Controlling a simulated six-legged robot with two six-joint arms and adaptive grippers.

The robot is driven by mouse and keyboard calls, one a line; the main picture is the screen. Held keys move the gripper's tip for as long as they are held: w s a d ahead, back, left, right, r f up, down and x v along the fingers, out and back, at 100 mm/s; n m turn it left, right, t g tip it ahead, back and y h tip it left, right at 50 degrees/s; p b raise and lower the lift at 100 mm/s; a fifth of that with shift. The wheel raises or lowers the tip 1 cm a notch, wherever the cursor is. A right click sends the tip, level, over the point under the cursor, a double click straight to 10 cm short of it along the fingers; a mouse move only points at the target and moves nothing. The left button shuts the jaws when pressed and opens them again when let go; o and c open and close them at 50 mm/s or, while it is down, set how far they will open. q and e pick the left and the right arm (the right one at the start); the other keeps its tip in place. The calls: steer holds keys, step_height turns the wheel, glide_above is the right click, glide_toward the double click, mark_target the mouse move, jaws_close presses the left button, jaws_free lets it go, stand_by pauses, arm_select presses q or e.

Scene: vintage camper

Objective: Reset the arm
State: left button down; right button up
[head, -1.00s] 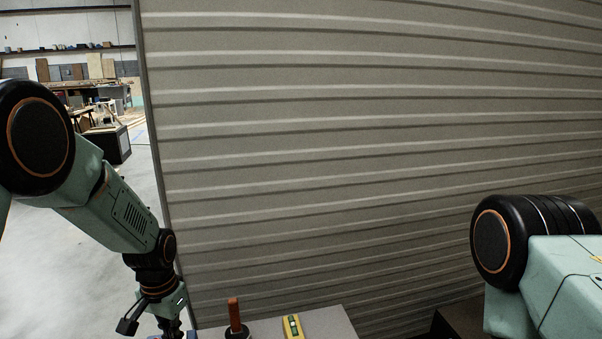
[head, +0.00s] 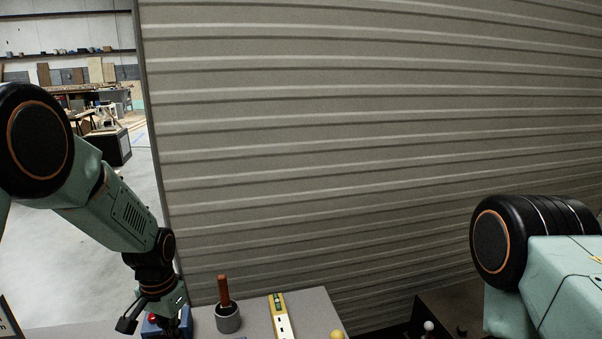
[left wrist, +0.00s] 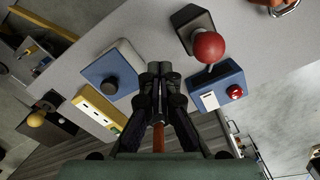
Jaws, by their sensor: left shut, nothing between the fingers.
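My left arm reaches in from the left, bent downward at the wrist. Of my right arm only a shoulder part and a green link show at the right; the right gripper is out of view.
Near my left gripper are a red ball lever (left wrist: 208,47) and blue boxes with a red button (left wrist: 235,91) and black knob (left wrist: 108,86). Ribbed wall panel (head: 340,150) stands behind.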

arm_select(q)
steer(key=shift+n, duration=0.4)
steer(key=s+f, duration=0.4)
steer(key=f, duration=0.1)
steer(key=s+d+f, duration=0.1)
steer(key=s+f, duration=0.2)
steer(key=shift+s+f, duration=0.1)
steer(key=shift+f, duration=0.1)
steer(key=s+d+f+n, duration=0.1)
steer(key=s+f, duration=0.2)
steer(key=s, duration=1.1)
steer(key=s+d+f+n, duration=0.1)
steer(key=s+f+n, duration=0.1)
steer(key=s, duration=1.3)
step_height(320, 180, down, 15)
steer(key=w+b, duration=0.1)
steer(key=b, duration=1.3)
steer(key=shift+r, duration=0.2)
